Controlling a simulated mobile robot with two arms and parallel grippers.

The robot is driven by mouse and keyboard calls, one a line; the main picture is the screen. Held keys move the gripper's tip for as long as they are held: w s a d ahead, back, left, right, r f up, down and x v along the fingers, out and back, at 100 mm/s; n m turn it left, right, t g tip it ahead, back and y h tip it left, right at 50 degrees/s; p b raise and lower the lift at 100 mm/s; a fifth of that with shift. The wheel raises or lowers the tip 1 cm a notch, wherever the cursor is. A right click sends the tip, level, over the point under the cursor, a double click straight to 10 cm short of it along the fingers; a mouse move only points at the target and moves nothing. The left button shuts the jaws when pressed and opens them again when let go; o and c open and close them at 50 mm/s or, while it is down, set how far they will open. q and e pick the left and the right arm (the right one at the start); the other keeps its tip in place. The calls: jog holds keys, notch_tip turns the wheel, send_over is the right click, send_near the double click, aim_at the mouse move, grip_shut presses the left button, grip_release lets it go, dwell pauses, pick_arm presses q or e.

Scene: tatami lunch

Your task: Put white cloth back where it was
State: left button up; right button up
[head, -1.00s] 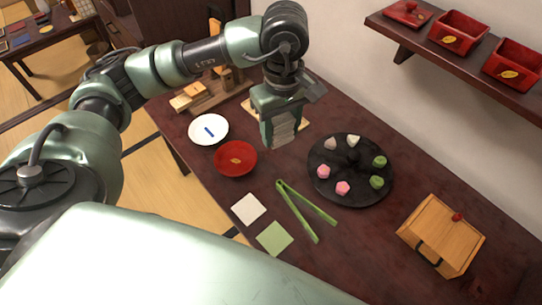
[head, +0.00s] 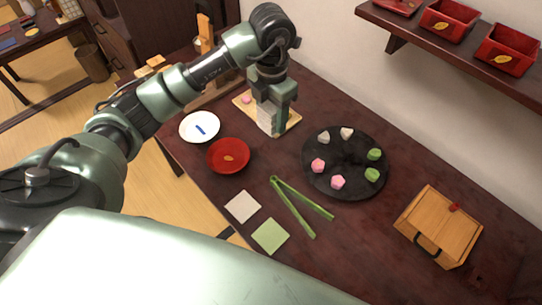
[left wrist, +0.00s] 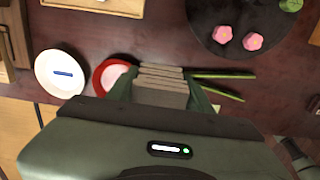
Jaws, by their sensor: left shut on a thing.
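My left gripper (head: 270,122) is shut on the white cloth (head: 265,112), which looks like a folded, layered pale block. In the left wrist view the white cloth (left wrist: 161,82) shows as stacked layers between the two fingers of my left gripper (left wrist: 162,88). In the head view it appears over or at the small wooden board (head: 292,119); I cannot tell whether it touches. My right gripper is not in view.
A white plate (head: 200,118) and red bowl (head: 228,145) stand left of the gripper. A black round tray (head: 346,180) with several sweets lies right. Green tongs (head: 300,206), a pale square (head: 242,197), a green square (head: 270,236) and a wooden box (head: 438,226) lie nearer.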

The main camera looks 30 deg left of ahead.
aim_at(272, 161)
pick_arm(q)
notch_tip(272, 161, down, 16)
jog(key=shift+r+p, duration=0.1)
jog(key=shift+p, duration=0.55)
jog(key=shift+f, duration=0.3)
jog(key=o, duration=0.9)
jog(key=shift+f, duration=0.1)
jog(key=o, duration=0.4)
jog(key=shift+r, duration=0.2)
jog(key=shift+r, duration=0.25)
notch_tip(272, 161, up, 12)
jog(key=shift+f+b, duration=0.15)
jog(key=shift+b, duration=0.65)
